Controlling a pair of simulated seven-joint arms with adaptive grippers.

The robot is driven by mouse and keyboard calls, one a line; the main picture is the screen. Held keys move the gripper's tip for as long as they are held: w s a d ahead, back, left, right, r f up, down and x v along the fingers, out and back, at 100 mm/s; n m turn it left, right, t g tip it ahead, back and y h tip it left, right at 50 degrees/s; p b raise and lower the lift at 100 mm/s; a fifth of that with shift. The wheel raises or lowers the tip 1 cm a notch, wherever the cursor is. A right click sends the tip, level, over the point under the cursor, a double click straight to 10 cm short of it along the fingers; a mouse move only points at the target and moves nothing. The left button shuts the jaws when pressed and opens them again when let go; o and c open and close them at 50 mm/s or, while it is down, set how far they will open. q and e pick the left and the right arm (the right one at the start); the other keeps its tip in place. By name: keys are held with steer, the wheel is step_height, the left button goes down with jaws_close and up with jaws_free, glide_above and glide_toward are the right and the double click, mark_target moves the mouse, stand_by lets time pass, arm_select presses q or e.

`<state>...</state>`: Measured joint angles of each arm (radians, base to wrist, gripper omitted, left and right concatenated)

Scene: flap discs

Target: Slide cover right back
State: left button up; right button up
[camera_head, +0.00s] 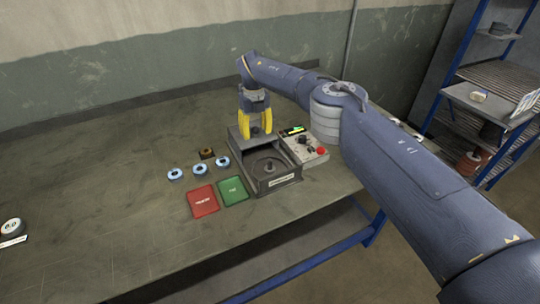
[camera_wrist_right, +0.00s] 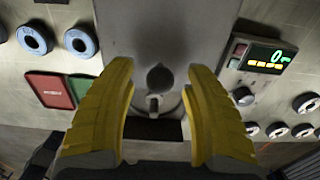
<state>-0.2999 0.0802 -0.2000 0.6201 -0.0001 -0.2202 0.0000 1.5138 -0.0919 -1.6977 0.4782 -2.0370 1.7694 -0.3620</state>
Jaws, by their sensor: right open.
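My right gripper (camera_head: 256,124) has yellow fingers and points down over the back part of a dark grey machine box (camera_head: 284,182). Its fingers are apart with nothing between them; in the right wrist view the open fingers (camera_wrist_right: 160,110) frame a small knob (camera_wrist_right: 159,78) on the grey cover (camera_wrist_right: 140,22). In the head view the cover (camera_head: 235,134) lies at the back of the box, partly hidden by the fingers. In front of it, the box's round well (camera_head: 268,167) with a centre post is uncovered. I cannot tell whether the fingers touch the knob. My left gripper is out of view.
A control panel (camera_head: 305,149) with a lit display and a red button stands right of the box. Several blue-and-white flap discs (camera_head: 199,168) lie to the left. A red tray (camera_head: 204,201) and a green tray (camera_head: 233,191) lie near the box. The table's left is mostly clear.

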steer(key=shift+r, duration=4.05)
steer(key=shift+s+a+f, duration=0.1)
